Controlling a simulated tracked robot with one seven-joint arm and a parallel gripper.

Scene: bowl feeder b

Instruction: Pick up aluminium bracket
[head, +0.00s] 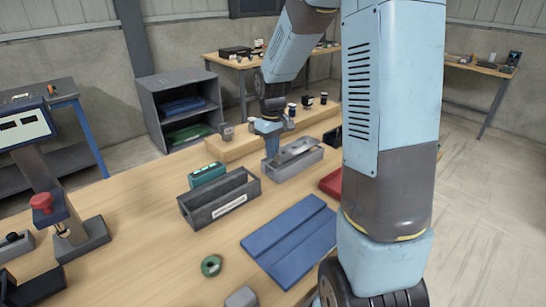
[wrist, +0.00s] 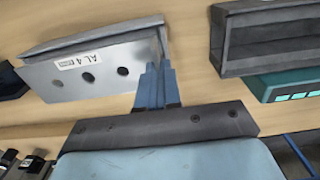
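The aluminium bracket (head: 290,170) is a long, light grey metal piece on the wooden bench in the head view. In the wrist view the bracket (wrist: 105,70) shows a flat face with round holes, an "AL 4" label and a bent upper edge. My gripper (head: 272,150) points down at the left end of the bracket in the head view. In the wrist view the blue fingers of my gripper (wrist: 157,68) are close together at the bracket's right end. I cannot tell whether they clasp its edge or only stand beside it.
A dark open bin (head: 220,200) and a green-teal box (head: 207,174) stand left of the bracket. A blue grooved plate (head: 290,240) and a green ring (head: 211,265) lie nearer. A wooden ledge (head: 235,145) with small parts runs behind. A red tray (head: 331,183) is partly hidden by my arm.

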